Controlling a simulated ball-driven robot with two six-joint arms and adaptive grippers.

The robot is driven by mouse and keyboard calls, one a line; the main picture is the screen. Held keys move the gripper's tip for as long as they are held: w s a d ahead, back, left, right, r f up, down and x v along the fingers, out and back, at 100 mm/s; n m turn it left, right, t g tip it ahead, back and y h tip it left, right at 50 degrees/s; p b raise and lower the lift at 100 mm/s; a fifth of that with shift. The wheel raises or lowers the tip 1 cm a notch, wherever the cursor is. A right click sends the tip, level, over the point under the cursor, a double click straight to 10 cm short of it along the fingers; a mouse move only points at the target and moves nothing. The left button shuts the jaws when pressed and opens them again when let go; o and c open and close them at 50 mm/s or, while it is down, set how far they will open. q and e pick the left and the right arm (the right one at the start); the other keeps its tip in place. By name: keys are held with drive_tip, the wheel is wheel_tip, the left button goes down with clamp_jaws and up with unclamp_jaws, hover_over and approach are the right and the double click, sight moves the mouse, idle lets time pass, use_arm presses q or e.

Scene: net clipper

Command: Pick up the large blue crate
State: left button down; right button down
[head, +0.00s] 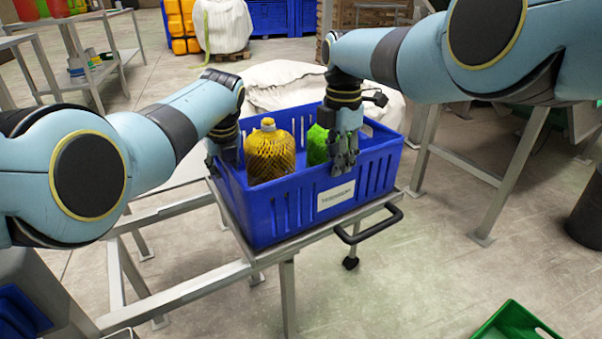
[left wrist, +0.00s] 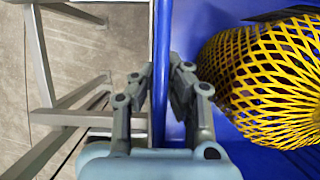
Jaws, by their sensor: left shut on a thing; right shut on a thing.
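The large blue crate (head: 285,207) sits on a grey metal cart (head: 262,252) in the middle of the head view. It holds a bottle wrapped in yellow netting (head: 269,152) and a green item (head: 317,146). My left gripper (head: 222,160) is at the crate's left end. In the left wrist view its fingers (left wrist: 160,95) are shut on the crate's left wall (left wrist: 161,60), one on each side, beside the yellow netting (left wrist: 265,75). My right gripper (head: 343,165) points down over the crate's long near wall, shut on it, and partly hides the green item.
The cart's black handle (head: 372,225) sticks out at the front right. White sacks (head: 285,84) lie behind the crate. A green crate (head: 515,322) is on the floor at lower right, and a dark bin (head: 588,210) stands at the right edge. Metal table legs flank the cart.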

idle(0.4)
